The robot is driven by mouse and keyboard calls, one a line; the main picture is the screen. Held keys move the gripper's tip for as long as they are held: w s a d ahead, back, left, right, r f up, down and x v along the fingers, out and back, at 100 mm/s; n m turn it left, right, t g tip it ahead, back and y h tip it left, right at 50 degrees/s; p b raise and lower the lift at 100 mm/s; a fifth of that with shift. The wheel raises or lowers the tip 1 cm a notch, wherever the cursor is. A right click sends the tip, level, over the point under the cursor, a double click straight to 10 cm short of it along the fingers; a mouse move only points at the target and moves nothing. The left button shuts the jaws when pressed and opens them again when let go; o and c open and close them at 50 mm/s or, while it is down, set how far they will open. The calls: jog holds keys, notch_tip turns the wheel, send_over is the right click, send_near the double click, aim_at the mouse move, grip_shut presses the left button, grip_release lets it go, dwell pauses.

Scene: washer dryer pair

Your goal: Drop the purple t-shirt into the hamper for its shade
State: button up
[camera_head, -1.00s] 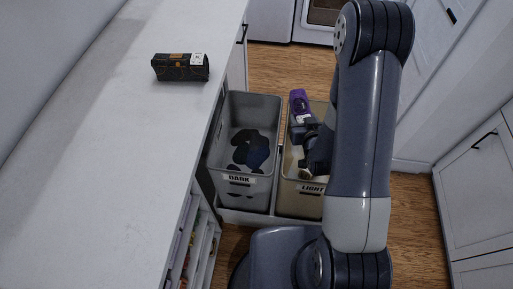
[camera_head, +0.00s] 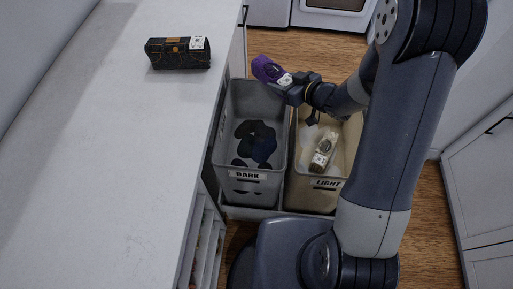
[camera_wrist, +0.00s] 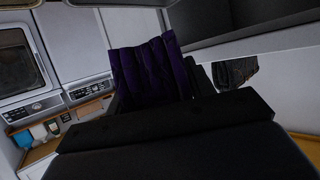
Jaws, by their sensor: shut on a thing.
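The purple t-shirt (camera_head: 267,69) is bunched in my gripper (camera_head: 284,83), which is shut on it. They are above the far end of the two hampers, near the back rim of the grey DARK hamper (camera_head: 224,150). In the wrist view the purple t-shirt (camera_wrist: 150,72) hangs between the dark fingers. The DARK hamper holds dark clothes (camera_head: 256,142). The beige LIGHT hamper (camera_head: 310,196) to its right holds pale items, one whitish and brown (camera_head: 324,150). My arm covers part of the LIGHT hamper.
White appliances (camera_head: 330,15) stand at the back. White cabinets (camera_head: 485,190) stand at the right. Wood floor (camera_head: 425,220) is clear between.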

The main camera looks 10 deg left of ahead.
jog(key=shift+a+f+n+g+y+b, duration=0.2)
jog(key=shift+a+n+g+y+b, duration=0.25)
jog(key=shift+a+n+g, duration=0.15)
jog(key=shift+a+f+n+g+y+b, duration=0.2)
jog(key=shift+a+n+g+y+b, duration=0.2)
jog(key=shift+n+g, duration=0.2)
jog(key=shift+s+a+f+n+g+y+b, duration=0.3)
jog(key=shift+a+f+n+g+b, duration=0.25)
jog(key=shift+n+g+b, duration=0.25)
jog(key=s+f+n+g+b, duration=0.3)
jog(key=f+n+g+b, duration=0.2)
jog(key=f+b, duration=0.5)
jog(key=shift+d+g, duration=0.15)
jog(key=shift+g, duration=0.45)
jog(key=shift+s+y, duration=0.1)
jog(key=shift+y, duration=0.15)
jog(key=o, duration=1.2)
jog(key=shift+c, duration=0.2)
jog(key=shift+d, duration=0.1)
